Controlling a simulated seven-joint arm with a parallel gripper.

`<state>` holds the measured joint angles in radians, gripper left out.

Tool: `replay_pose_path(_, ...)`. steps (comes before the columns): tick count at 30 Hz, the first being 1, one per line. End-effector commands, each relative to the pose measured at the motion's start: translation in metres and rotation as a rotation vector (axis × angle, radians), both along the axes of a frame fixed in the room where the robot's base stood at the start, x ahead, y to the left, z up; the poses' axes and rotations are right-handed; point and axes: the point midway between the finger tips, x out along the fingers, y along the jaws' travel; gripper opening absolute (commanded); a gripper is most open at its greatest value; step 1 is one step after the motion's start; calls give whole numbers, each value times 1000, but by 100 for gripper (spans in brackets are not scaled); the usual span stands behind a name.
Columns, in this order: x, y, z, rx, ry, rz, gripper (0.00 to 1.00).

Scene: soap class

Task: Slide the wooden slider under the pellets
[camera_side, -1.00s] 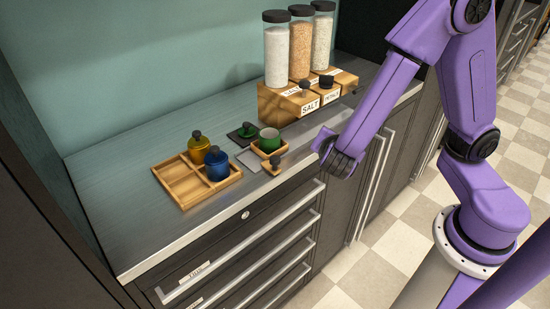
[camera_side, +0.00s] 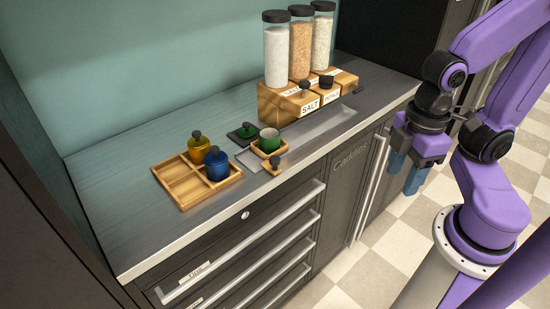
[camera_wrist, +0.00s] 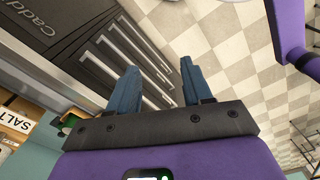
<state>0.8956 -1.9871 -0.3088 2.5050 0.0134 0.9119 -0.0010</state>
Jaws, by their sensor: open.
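The wooden slider (camera_side: 275,162) is a small square wooden holder with a dark-topped knob at its front. It sits at the left end of a grey metal track (camera_side: 325,129) on the counter and carries a green cup (camera_side: 268,139). Three clear dispensers stand on a wooden stand (camera_side: 270,104) behind the track: left with white grains (camera_side: 277,58), middle with tan bits (camera_side: 300,48), right with pale bits (camera_side: 322,44). Only the SALT label reads clearly; I cannot tell which holds pellets. My gripper (camera_side: 405,172) is open and empty, right of the counter front; its blue fingers also show in the wrist view (camera_wrist: 160,73).
A wooden tray (camera_side: 172,186) with a yellow jar (camera_side: 198,147) and a blue jar (camera_side: 217,165) stands left of the slider. A green lid (camera_side: 247,130) lies on a dark plate behind it. Cabinet handles (camera_side: 370,190) project near my gripper. The track right of the slider is clear.

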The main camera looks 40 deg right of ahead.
Motion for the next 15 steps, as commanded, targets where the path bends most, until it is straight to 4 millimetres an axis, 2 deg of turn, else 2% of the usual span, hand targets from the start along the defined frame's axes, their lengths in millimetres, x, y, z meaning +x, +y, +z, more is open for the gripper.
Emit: replay_pose_path(15,26,-12,-22,-108,166,-258,50)
